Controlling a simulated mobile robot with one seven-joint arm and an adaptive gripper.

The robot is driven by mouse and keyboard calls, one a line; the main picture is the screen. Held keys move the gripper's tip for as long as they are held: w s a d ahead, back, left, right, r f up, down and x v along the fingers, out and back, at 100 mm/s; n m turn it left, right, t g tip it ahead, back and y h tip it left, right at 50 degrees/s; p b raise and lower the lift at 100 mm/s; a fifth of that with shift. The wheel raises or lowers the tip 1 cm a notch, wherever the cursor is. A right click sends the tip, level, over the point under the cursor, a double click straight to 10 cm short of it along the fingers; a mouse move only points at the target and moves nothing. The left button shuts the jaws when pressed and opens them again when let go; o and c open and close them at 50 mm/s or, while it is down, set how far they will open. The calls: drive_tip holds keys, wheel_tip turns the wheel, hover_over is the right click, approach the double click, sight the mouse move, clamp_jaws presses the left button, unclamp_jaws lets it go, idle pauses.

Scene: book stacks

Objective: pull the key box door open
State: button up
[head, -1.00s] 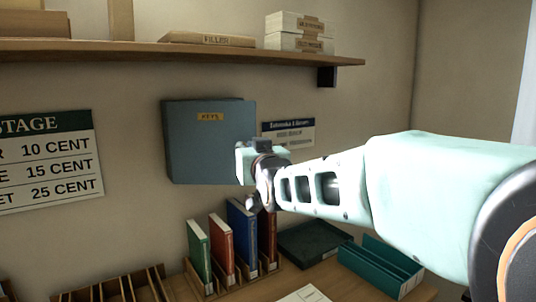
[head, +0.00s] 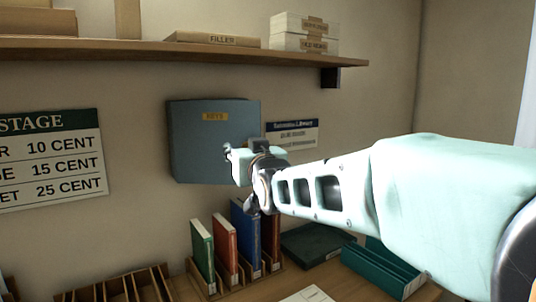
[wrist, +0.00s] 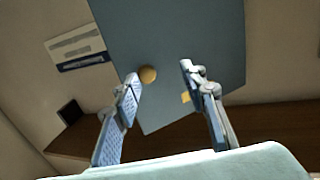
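The key box (head: 212,145) is a blue-grey box on the wall with a yellow KEYS label; its door looks shut. In the wrist view the door (wrist: 175,35) fills the upper middle, tilted, with a round brass-coloured knob (wrist: 148,74). The yellow label also shows there, by the right finger. My gripper (head: 230,160) is in front of the box's lower right part. In the wrist view my gripper (wrist: 160,78) is open, with the knob between its fingers, close to the left fingertip. I cannot tell whether that finger touches it. The knob is hidden in the head view.
A wooden shelf (head: 190,52) with boxes runs above the key box. Below stand upright books (head: 225,245) in a rack, a dark tray (head: 315,245) and teal holders (head: 385,268) on the desk. A small notice (head: 293,133) hangs right of the box.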

drive_tip(key=s+b, duration=0.4)
drive_tip(key=s, duration=0.7)
drive_tip(key=shift+s+r, duration=0.2)
drive_tip(key=shift+s, duration=0.15)
idle(0.3)
drive_tip(key=shift+f+b, duration=0.1)
drive_tip(key=shift+b, duration=0.45)
drive_tip(key=v, duration=0.8)
idle(0.3)
drive_tip(key=shift+f, duration=0.2)
